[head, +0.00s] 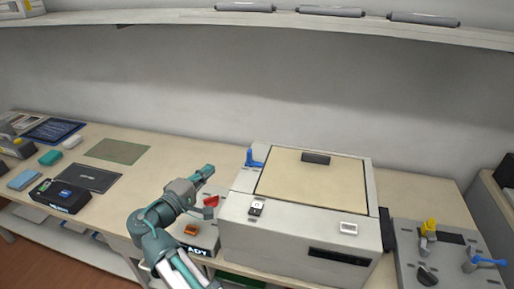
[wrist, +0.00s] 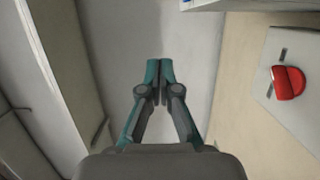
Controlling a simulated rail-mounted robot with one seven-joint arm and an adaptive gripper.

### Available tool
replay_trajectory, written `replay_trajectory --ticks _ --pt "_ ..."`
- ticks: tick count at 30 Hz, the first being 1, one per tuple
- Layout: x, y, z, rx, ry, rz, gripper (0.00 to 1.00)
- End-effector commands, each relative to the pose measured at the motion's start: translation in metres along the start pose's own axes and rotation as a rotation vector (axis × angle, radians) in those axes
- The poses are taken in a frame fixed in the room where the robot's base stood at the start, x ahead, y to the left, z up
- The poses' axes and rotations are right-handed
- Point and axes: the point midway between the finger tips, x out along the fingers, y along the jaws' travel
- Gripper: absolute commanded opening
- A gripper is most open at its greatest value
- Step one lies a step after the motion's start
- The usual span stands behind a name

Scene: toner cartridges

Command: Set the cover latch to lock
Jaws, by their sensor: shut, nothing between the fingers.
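A large light-grey machine (head: 240,215) stands on the bench with a flat beige cover (head: 312,187) lying shut on top; a dark handle (head: 316,158) sits at the cover's far edge. A blue lever (head: 254,159) stands at the machine's far left corner, beside the cover. No part is plainly marked as the cover latch, and I cannot read a lock mark. My gripper (head: 209,169) is shut and empty, in the air left of the machine and apart from the blue lever. The wrist view shows its fingertips together (wrist: 160,68).
A small unit with a red knob (head: 211,201) sits left of the machine; the knob also shows in the wrist view (wrist: 289,83). A grey panel (head: 408,258) with yellow and blue levers stands at right. Grey rollers (head: 332,11) lie on the shelf above.

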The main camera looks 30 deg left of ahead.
Motion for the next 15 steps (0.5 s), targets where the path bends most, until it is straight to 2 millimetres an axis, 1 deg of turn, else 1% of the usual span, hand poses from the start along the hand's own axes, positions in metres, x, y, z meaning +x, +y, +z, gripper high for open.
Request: replay_trajectory --ticks 10,13,15 --pt "0.002 -0.001 0.000 0.000 0.001 -0.001 0.00" --pt "0.007 -0.001 0.000 0.000 0.000 -0.001 0.00" --pt "0.013 0.000 0.000 -0.001 -0.002 -0.001 0.00"
